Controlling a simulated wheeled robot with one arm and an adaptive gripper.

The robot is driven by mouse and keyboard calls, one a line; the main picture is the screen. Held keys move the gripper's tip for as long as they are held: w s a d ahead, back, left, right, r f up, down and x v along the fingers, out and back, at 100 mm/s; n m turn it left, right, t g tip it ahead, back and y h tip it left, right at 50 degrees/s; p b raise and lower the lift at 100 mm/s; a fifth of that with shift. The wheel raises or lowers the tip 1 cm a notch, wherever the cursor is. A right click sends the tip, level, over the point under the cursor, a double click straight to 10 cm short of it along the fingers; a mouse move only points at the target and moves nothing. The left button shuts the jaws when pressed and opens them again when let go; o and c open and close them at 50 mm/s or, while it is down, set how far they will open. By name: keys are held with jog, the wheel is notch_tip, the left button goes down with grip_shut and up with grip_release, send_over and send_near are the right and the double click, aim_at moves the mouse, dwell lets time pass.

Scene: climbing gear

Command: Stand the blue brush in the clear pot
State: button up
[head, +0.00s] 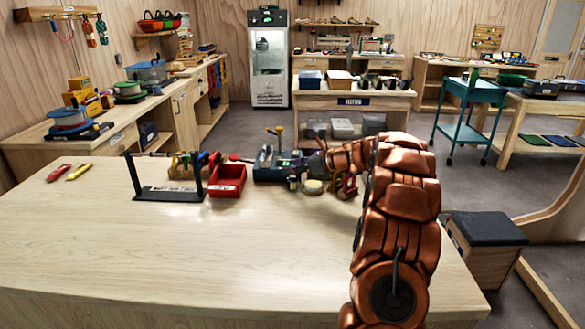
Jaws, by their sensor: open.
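My gripper (303,162) is at the end of my copper-coloured arm, which reaches across the wooden table from the front right. It is small and dark here, low over the back of the table beside a dark blue-grey box (268,172). I see nothing clearly held in it. I cannot make out the blue brush or the clear pot for sure; they may be among the small things around the box or hidden behind my arm.
The table (180,255) is clear in front. At its back stand a black frame (168,193), a tool rack (183,167), a red bin (228,180), a tan roll (313,187) and small items. Red (59,173) and yellow (79,172) tools lie left.

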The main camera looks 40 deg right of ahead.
jog(key=v, duration=1.2)
jog(key=shift+a, duration=0.1)
dwell(0.6)
